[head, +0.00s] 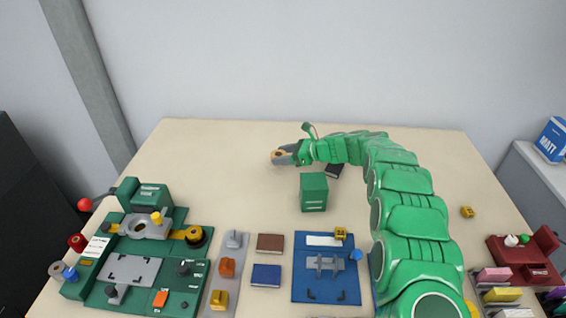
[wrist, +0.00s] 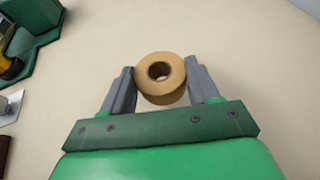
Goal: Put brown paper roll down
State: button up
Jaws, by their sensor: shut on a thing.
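The brown paper roll (wrist: 152,92) sits between the two grey fingers of my gripper (wrist: 162,82) in the wrist view, its round hole facing the camera. The fingers touch it on both sides. In the head view the roll (head: 278,155) shows small at the tip of my gripper (head: 282,155), over the back middle of the table (head: 220,150). I cannot tell whether the roll touches the tabletop.
A green box (head: 313,192) stands in front of my gripper, and a dark flat block (head: 334,171) lies beside it. A green workstation (head: 140,255) fills the front left. A blue mat (head: 325,285) lies at front centre. The back left tabletop is clear.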

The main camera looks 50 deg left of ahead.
jog(key=shift+a+f, duration=0.15)
jog(key=shift+f, duration=0.05)
jog(key=shift+w+f, duration=0.1)
jog(key=shift+f, duration=1.4)
jog(key=o, duration=1.1)
jog(key=shift+f, duration=0.15)
jog(key=shift+c, duration=0.2)
jog(key=shift+w+d+r, duration=0.15)
jog(key=shift+d+r, duration=0.05)
jog(key=shift+r, duration=0.1)
jog(key=v, duration=1.1)
jog(key=shift+w+d, duration=0.1)
jog(key=shift+d, duration=0.1)
